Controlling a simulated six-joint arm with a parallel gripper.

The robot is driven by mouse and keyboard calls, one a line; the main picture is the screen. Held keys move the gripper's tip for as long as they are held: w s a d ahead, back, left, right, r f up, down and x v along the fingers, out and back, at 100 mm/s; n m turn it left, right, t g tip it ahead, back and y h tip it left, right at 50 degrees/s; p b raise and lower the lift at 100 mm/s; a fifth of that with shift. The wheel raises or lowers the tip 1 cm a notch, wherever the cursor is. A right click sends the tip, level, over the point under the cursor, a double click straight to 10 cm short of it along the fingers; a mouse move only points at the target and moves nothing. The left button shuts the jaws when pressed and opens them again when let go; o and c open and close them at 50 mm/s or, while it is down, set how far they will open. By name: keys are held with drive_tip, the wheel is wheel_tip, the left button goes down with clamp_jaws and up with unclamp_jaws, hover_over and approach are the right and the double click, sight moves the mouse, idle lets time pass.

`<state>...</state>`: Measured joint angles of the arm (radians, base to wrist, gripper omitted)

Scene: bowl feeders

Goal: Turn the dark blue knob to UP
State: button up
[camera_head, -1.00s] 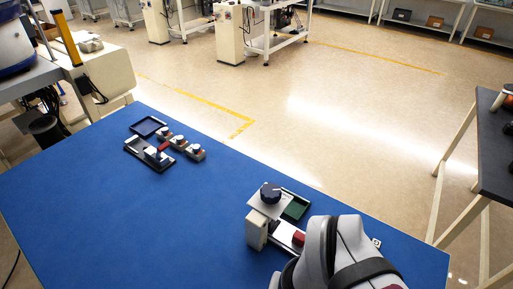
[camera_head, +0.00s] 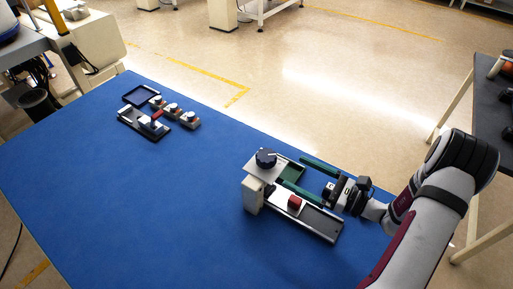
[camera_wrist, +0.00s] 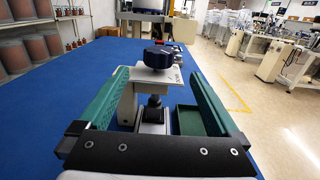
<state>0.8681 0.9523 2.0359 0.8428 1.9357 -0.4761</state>
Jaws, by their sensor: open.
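The dark blue knob (camera_head: 266,158) sits on a pale plate (camera_head: 254,173) on top of a white block (camera_head: 252,195) at the right part of the blue table. In the wrist view the knob (camera_wrist: 158,57) shows ahead, between and beyond my finger tips. My gripper (camera_head: 302,175) is open, with two green fingers pointing left toward the knob. The fingers are apart from the knob, to its right in the head view. Any marking on the plate (camera_wrist: 172,79) is too small to read.
A rail with a red block (camera_head: 295,202) runs beside the white block. A green tray (camera_head: 291,171) lies behind it, partly under my fingers. A second fixture with several small knobs (camera_head: 174,107) and a dark tray (camera_head: 141,95) stand at far left. The table's middle is clear.

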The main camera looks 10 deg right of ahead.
sight(257, 154)
drive_tip(key=x, duration=1.3)
drive_tip(key=shift+s, duration=0.1)
drive_tip(key=c, duration=1.3)
drive_tip(key=shift+n+g+y, duration=0.4)
drive_tip(key=shift+g, duration=0.1)
drive_tip(key=shift+c, duration=0.3)
drive_tip(key=shift+s+a+n+g+y, duration=0.15)
drive_tip(key=shift+n+g+y, duration=0.25)
drive_tip(key=shift+g, duration=0.1)
drive_tip(key=o, duration=1.4)
drive_tip(key=shift+c, duration=0.2)
drive_tip(key=v, duration=1.6)
